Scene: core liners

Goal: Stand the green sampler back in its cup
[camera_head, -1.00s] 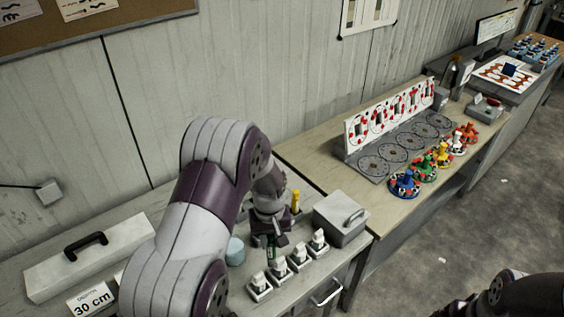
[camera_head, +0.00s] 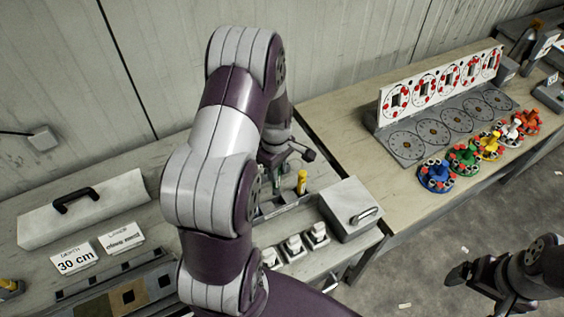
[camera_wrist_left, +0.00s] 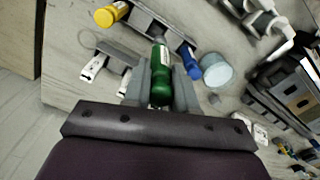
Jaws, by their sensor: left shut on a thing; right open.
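The green sampler (camera_wrist_left: 160,72) is between the fingers of my left gripper (camera_wrist_left: 160,88) in the left wrist view, and the gripper is shut on it. A grey holder (camera_wrist_left: 150,17) runs behind it, with a yellow sampler (camera_wrist_left: 110,15) at one end and a blue sampler (camera_wrist_left: 187,60) at the other. I cannot tell whether the green sampler's lower end touches a cup. In the head view my left gripper (camera_head: 285,158) is largely hidden by its arm, beside the upright yellow sampler (camera_head: 302,182). My right gripper (camera_head: 462,278) is open, away over the floor.
A grey box with a handle (camera_head: 350,207) stands right of the holder. Several white blocks (camera_head: 294,246) line the bench front. A light blue cylinder (camera_wrist_left: 216,70) is near the blue sampler. A long white case (camera_head: 82,210) lies left. Colored pieces stand on the far bench.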

